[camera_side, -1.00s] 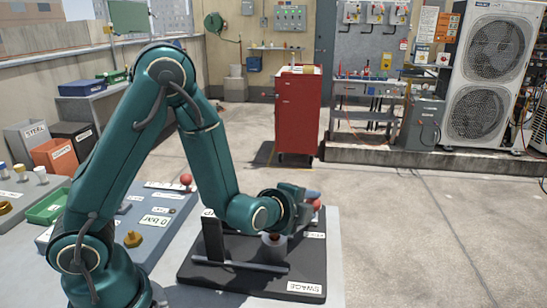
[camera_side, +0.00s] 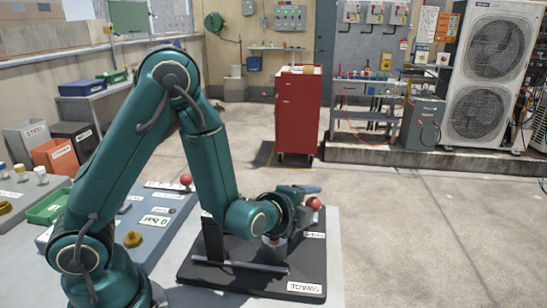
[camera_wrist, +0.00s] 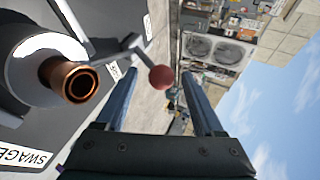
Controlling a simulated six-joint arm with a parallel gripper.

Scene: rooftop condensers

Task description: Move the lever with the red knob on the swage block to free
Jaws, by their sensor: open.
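The swage block (camera_side: 225,281) is a dark base with a "SWAGE" label on the bench. Its lever ends in a red knob (camera_side: 314,203). In the wrist view the red knob (camera_wrist: 161,77) sits between my two fingers, nearer the left one, on a grey lever arm (camera_wrist: 128,46). A copper tube end (camera_wrist: 72,82) sticks out of a pale round clamp on the block. My gripper (camera_wrist: 163,95) is open around the knob, with a gap on both sides. In the side view my gripper (camera_side: 308,191) hides part of the lever.
Another red knob (camera_side: 186,179) stands on the panel to the left, near a "0 bar" display (camera_side: 155,221) and a brass knob (camera_side: 133,239). A red tool cabinet (camera_side: 298,113) stands on the floor behind. The floor to the right is clear.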

